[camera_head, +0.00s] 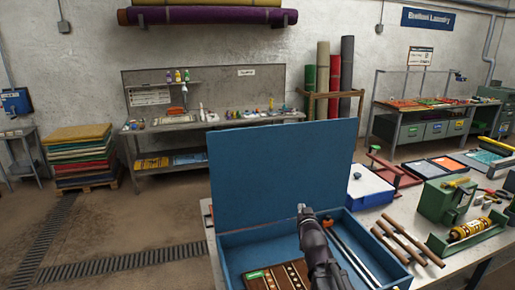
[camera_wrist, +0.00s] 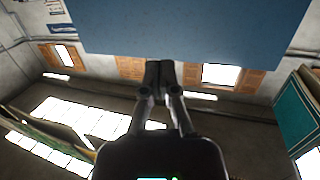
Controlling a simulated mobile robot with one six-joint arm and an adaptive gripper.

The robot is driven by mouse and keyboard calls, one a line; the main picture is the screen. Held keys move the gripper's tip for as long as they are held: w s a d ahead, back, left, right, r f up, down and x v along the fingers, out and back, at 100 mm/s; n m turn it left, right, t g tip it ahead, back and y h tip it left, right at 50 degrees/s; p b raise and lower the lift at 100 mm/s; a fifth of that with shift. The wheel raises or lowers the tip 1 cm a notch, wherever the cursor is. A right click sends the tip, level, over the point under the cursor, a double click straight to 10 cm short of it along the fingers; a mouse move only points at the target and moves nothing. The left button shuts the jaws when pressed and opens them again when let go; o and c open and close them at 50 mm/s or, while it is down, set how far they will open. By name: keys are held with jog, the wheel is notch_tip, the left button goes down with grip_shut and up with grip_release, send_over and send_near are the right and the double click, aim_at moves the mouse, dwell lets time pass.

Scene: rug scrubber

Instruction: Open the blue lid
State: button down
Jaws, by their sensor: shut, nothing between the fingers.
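The blue lid (camera_head: 283,172) stands upright at the back of a blue box (camera_head: 232,240) on the workbench, so the box is open. My gripper (camera_head: 304,210) is over the box, in front of the lid's lower part. In the wrist view the lid (camera_wrist: 190,28) fills the top, and the fingertips of my gripper (camera_wrist: 159,68) meet together with nothing between them. The fingertips overlap the lid's edge there; I cannot tell whether they touch it. My arm hides part of the box's inside.
To the right on the bench (camera_head: 380,258) are a blue-and-white case (camera_head: 370,188), brown rods (camera_head: 408,240) and a green machine (camera_head: 446,202).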

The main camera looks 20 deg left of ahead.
jog(key=s+a+r+n+t+y+p, duration=0.1)
jog(key=s+a+r+n+y+p, duration=0.1)
jog(key=a+r+y, duration=0.4)
jog(key=s+a+r+n, duration=0.1)
jog(key=a+r, duration=0.3)
jog(key=a, duration=0.1)
jog(key=shift+r+t+y, duration=0.25)
jog(key=shift+t+y, duration=0.15)
jog(key=shift+w+a, duration=0.1)
jog(key=shift+w, duration=0.05)
jog(key=p+x, duration=0.4)
jog(key=x, duration=0.9)
jog(key=shift+w+a, duration=0.2)
jog(key=shift+w, duration=0.1)
jog(key=shift+r, duration=0.15)
jog(key=p, duration=0.3)
send_near(248, 135)
jog(key=w+a+r, duration=0.1)
jog(key=a+r, duration=0.1)
jog(key=r, duration=0.1)
jog(key=w+a+r, duration=0.1)
jog(key=r, duration=0.1)
jog(key=shift+w+a+r, duration=0.1)
jog(key=shift+w+a, duration=0.1)
jog(key=shift+w, duration=0.15)
jog(key=shift+s, duration=0.1)
